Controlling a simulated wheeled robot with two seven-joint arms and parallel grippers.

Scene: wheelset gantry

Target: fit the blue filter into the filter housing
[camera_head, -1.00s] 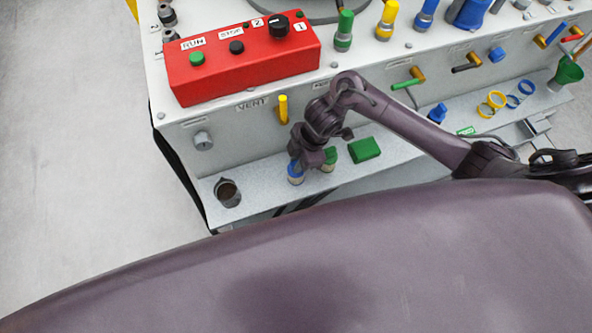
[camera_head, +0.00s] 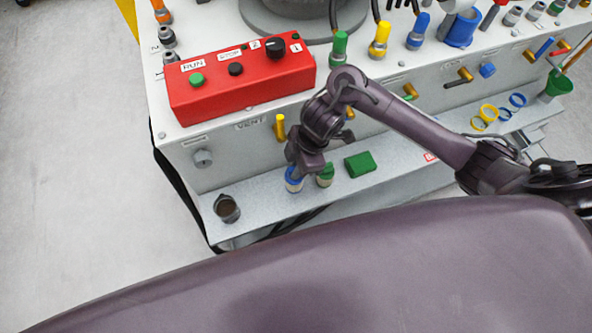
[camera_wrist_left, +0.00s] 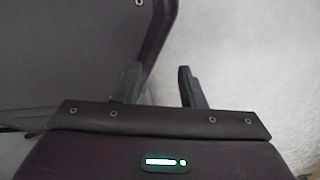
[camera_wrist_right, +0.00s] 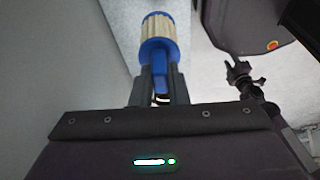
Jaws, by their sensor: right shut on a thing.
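The blue filter (camera_head: 293,183) has blue ends and a pale pleated body. It is at the front shelf, left of a green filter (camera_head: 325,176). My right gripper (camera_head: 297,169) is above it and shut on its top. In the right wrist view the filter (camera_wrist_right: 158,35) sticks out beyond the closed fingers (camera_wrist_right: 160,85). I cannot tell surely whether its lower end is clear of the shelf. A dark open cup (camera_head: 227,209), seemingly the filter housing, is at the shelf's left end and looks empty. My left gripper (camera_wrist_left: 158,85) is open and empty, outside the head view.
The shelf (camera_head: 262,192) is bare between cup and blue filter. A green block (camera_head: 360,163) lies right of the green filter. Behind rise the panel, with a yellow VENT handle (camera_head: 280,127), and a red control box (camera_head: 240,83). My right forearm crosses above the shelf's right part.

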